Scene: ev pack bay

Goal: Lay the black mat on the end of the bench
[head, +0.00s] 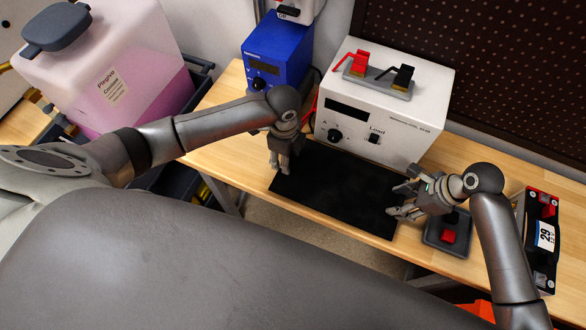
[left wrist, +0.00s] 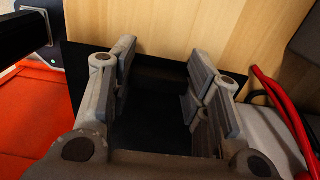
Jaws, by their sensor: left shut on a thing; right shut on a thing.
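The black mat (head: 335,188) is flat and spread out at the bench's front edge, in front of the white load unit. I cannot tell whether it touches the wood or hangs just above it. My left gripper (head: 279,168) is shut on the mat near its back left corner. In the left wrist view the mat (left wrist: 155,110) shows dark between and beyond the fingers of the left gripper (left wrist: 158,85). My right gripper (head: 396,200) is shut on the mat at its right edge. Its fingers hide part of that edge.
The white load unit (head: 385,110) and a blue unit (head: 275,58) stand behind on the wooden bench (head: 465,150). A grey block with a red switch (head: 448,235) and a black-red device (head: 540,240) sit at right. A pink-filled container (head: 115,75) stands left.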

